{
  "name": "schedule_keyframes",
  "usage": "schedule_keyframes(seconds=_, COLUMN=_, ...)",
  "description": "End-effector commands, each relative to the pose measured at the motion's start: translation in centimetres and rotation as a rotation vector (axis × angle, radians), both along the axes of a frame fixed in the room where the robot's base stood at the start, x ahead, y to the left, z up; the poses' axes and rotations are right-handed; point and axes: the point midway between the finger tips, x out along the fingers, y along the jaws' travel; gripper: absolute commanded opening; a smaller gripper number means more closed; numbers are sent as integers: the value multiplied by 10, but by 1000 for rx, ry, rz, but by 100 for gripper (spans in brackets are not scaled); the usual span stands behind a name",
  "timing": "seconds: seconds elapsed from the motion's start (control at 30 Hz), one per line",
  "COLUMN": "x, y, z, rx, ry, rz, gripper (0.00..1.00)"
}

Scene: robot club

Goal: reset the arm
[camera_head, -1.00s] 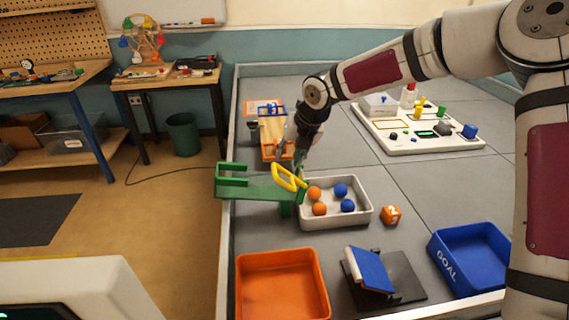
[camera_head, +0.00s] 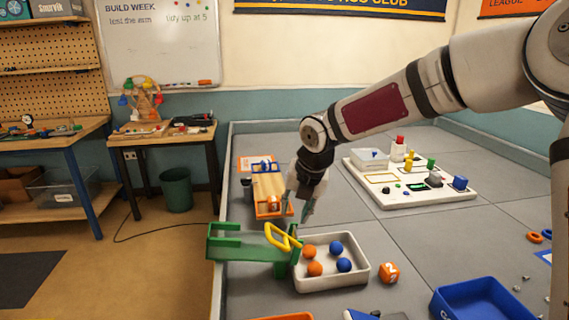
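My arm reaches in from the right, and my gripper (camera_head: 298,210) points down over the table. Its two fingers look apart, with nothing seen between them. It hangs just above and behind a yellow loop handle (camera_head: 283,238) at the right end of a green stand (camera_head: 240,245). I cannot tell the exact gap between fingers and handle. A white tray (camera_head: 330,284) with orange and blue balls stands right of the green stand.
An orange cube (camera_head: 388,273) lies right of the tray, and a blue bin (camera_head: 480,302) is at front right. A white board with small parts (camera_head: 410,185) is at back right. Grey table between is clear.

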Motion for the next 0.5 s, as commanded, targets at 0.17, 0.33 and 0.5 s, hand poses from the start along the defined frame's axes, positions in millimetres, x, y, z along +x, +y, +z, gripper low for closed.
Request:
schedule_keyframes(seconds=0.17, x=-53, y=-38, z=26, rx=-35, ry=47, rz=-415, gripper=33)
schedule_keyframes(seconds=0.33, x=-106, y=-77, z=55, rx=4, ry=43, rz=-864, gripper=33)
schedule_keyframes(seconds=0.5, x=-164, y=-112, z=86, rx=122, ry=9, rz=-1325, gripper=33)
